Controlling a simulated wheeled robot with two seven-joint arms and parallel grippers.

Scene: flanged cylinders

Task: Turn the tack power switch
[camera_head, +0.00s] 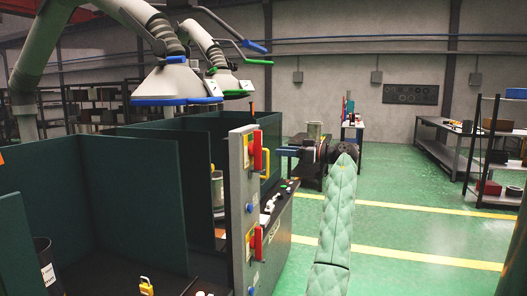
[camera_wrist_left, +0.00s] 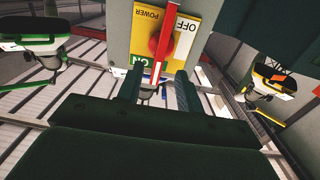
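The power switch is a red lever on a yellow and white plate marked POWER, OFF and ON. In the left wrist view its red handle (camera_wrist_left: 161,40) stands roughly upright, and its lower end comes down between my fingers. In the head view the upper red switch (camera_head: 256,150) is on the grey panel (camera_head: 238,205), with a similar red switch (camera_head: 257,243) below it. My left gripper (camera_head: 284,151) points at the upper switch from the right. In the wrist view its two dark fingers (camera_wrist_left: 157,88) are apart, one each side of the handle, with no clear contact. My right gripper is out of view.
Dark green partitions (camera_head: 110,190) fill the left side. A padlock (camera_head: 146,286) lies at the lower left. White lamp-like hoods (camera_head: 178,80) hang above. A workbench (camera_head: 450,128) and shelf (camera_head: 485,150) stand at the right. The green floor (camera_head: 420,225) there is clear.

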